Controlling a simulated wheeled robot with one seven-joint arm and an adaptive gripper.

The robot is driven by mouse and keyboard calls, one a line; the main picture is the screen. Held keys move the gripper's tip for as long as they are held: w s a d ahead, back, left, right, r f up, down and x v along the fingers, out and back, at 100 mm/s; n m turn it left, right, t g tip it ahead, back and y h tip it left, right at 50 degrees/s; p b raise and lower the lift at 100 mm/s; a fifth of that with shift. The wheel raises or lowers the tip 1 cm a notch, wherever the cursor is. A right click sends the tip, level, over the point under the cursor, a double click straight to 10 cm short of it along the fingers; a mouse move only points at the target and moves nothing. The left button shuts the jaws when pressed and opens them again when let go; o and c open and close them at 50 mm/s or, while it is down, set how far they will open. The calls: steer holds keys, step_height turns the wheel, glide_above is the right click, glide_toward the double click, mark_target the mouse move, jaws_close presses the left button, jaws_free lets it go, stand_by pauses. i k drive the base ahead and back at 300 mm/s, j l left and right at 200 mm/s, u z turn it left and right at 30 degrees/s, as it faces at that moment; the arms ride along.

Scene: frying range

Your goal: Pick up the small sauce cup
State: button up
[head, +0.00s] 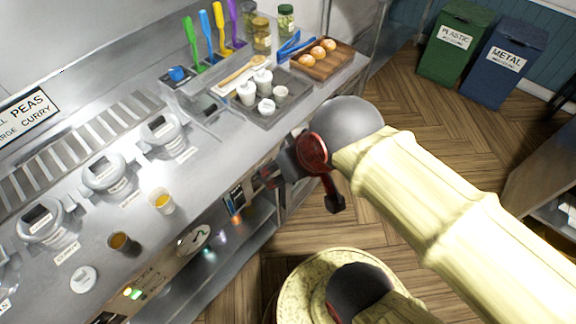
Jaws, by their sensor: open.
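Two other cups with amber content, a clear cup (162,202) and a darker cup (119,242), stand further left near the counter's front. I cannot tell which one is the small sauce cup. My gripper (263,181) is open, in front of the counter edge and below the tray in the picture, touching no cup. Its fingertips are small and dark.
Lidded containers (104,172) line the counter at left. A green bin (452,43) and a blue bin (505,64) stand far right. The wooden floor between is clear.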

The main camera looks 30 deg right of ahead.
mark_target(119, 240)
steer(key=u, duration=1.5)
